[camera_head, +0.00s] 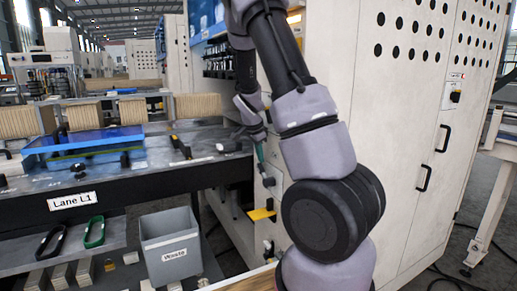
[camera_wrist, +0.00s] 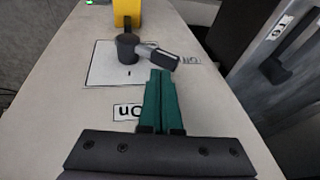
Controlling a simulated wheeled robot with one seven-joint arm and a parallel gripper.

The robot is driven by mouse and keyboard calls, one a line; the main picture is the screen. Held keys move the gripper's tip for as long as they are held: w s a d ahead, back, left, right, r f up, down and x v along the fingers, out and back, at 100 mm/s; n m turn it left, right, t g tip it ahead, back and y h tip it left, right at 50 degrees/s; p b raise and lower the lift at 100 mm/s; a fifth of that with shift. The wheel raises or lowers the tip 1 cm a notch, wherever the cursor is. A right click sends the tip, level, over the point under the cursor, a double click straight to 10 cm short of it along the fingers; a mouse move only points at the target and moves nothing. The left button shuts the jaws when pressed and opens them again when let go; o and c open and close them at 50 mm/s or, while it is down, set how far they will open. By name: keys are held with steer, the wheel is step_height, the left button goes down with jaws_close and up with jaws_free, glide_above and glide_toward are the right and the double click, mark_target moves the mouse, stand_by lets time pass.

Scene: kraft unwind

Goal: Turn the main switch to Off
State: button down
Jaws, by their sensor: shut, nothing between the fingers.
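The main switch (camera_wrist: 128,48) is a black round hub on a pale square plate in the wrist view. Its grey-and-black handle (camera_wrist: 160,55) points right, toward a small label (camera_wrist: 190,60) I cannot read clearly. A label reading On, upside down in this view, (camera_wrist: 127,111) sits below the plate. My gripper (camera_wrist: 161,73) is shut and empty, its green fingertips just below the handle's end; I cannot tell if they touch. In the head view my gripper (camera_head: 260,160) points down at the switch (camera_head: 268,182) on the cabinet's side.
A yellow part (camera_head: 262,214) sticks out below the switch. A dark bench (camera_head: 150,178) labelled Lane L1 stands left of my arm, with a grey bin (camera_head: 170,245) below it. The tall white cabinet (camera_head: 400,150) fills the right, with handles and another small switch (camera_head: 455,97).

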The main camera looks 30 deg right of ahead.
mark_target(258, 164)
steer(key=shift+x, duration=1)
steer(key=shift+w+f+g, duration=0.25)
steer(key=shift+w+g, duration=0.25)
steer(key=shift+g, duration=0.1)
steer(key=shift+w+f+g, duration=0.25)
steer(key=shift+w+g, duration=0.2)
steer(key=shift+g, duration=0.15)
steer(key=shift+w+f+n+g, duration=0.4)
steer(key=shift+w+f+g, duration=0.25)
steer(key=shift+g, duration=0.45)
steer(key=shift+w+f, duration=0.6)
steer(key=shift+f, duration=0.3)
